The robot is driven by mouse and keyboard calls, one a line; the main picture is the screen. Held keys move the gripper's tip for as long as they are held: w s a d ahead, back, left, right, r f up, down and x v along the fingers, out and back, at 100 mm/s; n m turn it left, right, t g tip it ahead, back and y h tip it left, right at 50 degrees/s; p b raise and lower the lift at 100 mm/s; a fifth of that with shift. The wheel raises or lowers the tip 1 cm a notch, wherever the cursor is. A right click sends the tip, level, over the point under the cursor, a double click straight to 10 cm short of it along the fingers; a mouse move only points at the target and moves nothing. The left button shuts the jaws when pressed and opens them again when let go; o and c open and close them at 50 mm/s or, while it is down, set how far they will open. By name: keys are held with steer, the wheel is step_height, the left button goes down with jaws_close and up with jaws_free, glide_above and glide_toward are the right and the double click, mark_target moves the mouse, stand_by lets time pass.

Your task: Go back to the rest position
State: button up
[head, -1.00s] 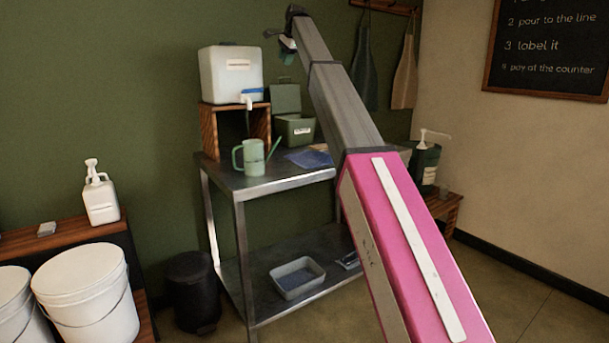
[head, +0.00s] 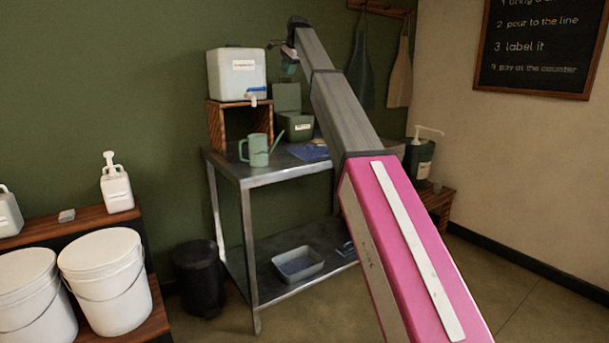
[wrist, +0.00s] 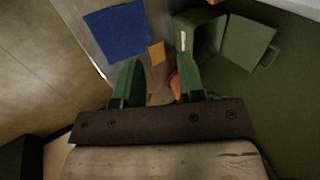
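My gripper (head: 289,62) is held high at the end of my raised arm, in front of the green wall near the white dispenser tank. In the wrist view its two green fingers (wrist: 158,66) stand apart with a clear gap and hold nothing that I can see. Part of a small orange thing shows beside the right finger; I cannot tell what it is. My arm crosses the middle of the head view and hides part of the steel table (head: 262,179).
On the table are the white tank (head: 232,77) on a wooden stand, a green watering can (head: 258,151), a green bin (head: 297,126) and a blue cloth (head: 310,152). White buckets (head: 108,285) stand at left, a black bin (head: 199,275) beside the table. Floor at lower right is clear.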

steer(key=s+d+f+n+g+h, duration=0.15)
steer(key=s+d+f, duration=0.35)
steer(key=f, duration=1)
steer(key=s+d+f+n, duration=0.2)
steer(key=s+d+f, duration=0.3)
steer(key=f, duration=1)
steer(key=s+d+f+n+g, duration=0.1)
steer(key=s+d+f, duration=0.4)
steer(key=f, duration=1)
steer(key=s+d+f+n, duration=0.2)
steer(key=s+d+f, duration=0.1)
steer(key=s+f, duration=0.6)
steer(key=s+d+f+n+g+h, duration=0.1)
steer(key=s+d+f, duration=0.3)
steer(key=s+f, duration=0.6)
steer(key=s+d+f+n+g, duration=0.1)
steer(key=s+d+f+n, duration=0.2)
steer(key=s+f, duration=0.6)
steer(key=s+d, duration=0.1)
steer(key=s, duration=0.8)
steer(key=shift+s+f+h, duration=0.25)
steer(key=shift+h, duration=0.1)
